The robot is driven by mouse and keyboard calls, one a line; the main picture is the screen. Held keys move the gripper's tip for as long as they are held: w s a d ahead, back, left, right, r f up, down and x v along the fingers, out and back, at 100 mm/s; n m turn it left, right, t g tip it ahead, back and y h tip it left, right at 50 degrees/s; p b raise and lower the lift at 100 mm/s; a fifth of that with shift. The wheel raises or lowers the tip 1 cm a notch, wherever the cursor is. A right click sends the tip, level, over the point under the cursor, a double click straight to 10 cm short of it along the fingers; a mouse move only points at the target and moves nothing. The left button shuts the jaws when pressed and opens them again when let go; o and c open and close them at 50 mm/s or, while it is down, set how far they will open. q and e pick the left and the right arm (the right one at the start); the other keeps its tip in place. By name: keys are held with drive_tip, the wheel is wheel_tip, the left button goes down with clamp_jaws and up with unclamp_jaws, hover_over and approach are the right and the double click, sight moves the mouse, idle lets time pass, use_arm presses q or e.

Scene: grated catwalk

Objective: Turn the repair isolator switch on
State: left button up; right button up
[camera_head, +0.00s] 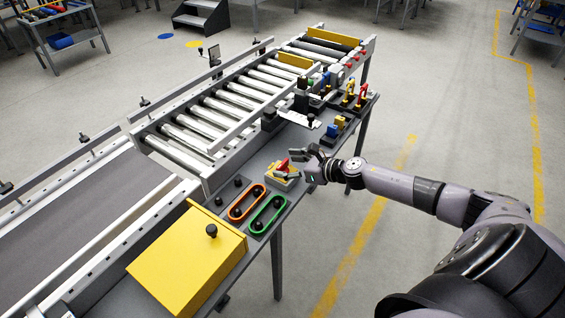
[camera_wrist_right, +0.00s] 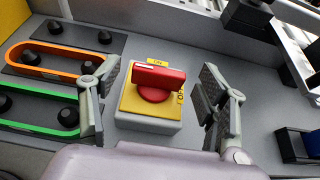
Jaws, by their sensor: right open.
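The isolator switch has a red rotary handle (camera_head: 283,165) on a yellow plate (camera_wrist_right: 135,103) over a grey box (camera_head: 281,180), on the grey side shelf. In the right wrist view the red handle (camera_wrist_right: 158,77) lies roughly crosswise, with a pale mark near its left end. My right gripper (camera_head: 305,161) is open and empty at the switch. In its wrist view the fingers (camera_wrist_right: 156,90) stand on either side of the switch, apart from the handle. My left gripper is not in view.
Left of the switch, orange (camera_head: 246,203) and green (camera_head: 268,215) belt loops run round black knobs, beside a yellow box (camera_head: 188,258). Padlock-like red and yellow items (camera_head: 354,95) stand farther along the shelf. A roller conveyor (camera_head: 215,118) runs behind. Open floor lies at right.

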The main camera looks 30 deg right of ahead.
drive_tip(key=shift+x, duration=1.2)
drive_tip(key=shift+s, duration=0.1)
drive_tip(key=shift+c, duration=0.3)
